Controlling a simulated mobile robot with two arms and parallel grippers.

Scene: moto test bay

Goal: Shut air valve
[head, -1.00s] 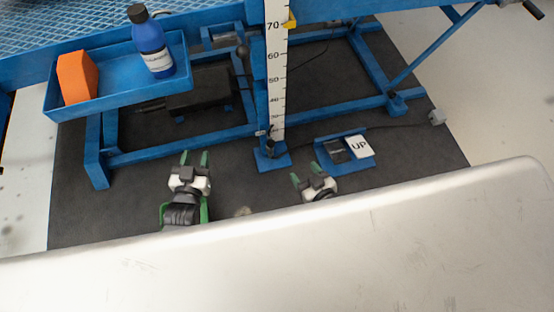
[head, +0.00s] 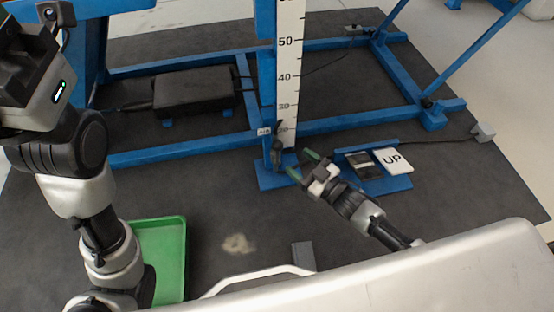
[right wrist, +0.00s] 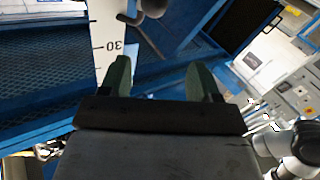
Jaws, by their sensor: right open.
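The air valve (head: 277,148) is a small dark fitting low on the blue post, beside a small "AIR" label (head: 264,131). In the right wrist view a dark rounded part with a bent lever (right wrist: 152,8), likely the valve, lies beyond the fingertips near the scale. My right gripper (head: 302,164) is open, its green fingers just right of and below the valve in the head view. In the right wrist view the gripper (right wrist: 160,68) has nothing between its fingers. Contact with the valve does not show. My left arm rises at the left; its fingertips are out of frame.
The white scale (head: 289,70) runs up the post. A blue pedal plate with an "UP" card (head: 394,161) lies right of my right gripper. A black box (head: 194,90) sits behind, inside the blue frame. A green tray (head: 170,250) is beside my left arm.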

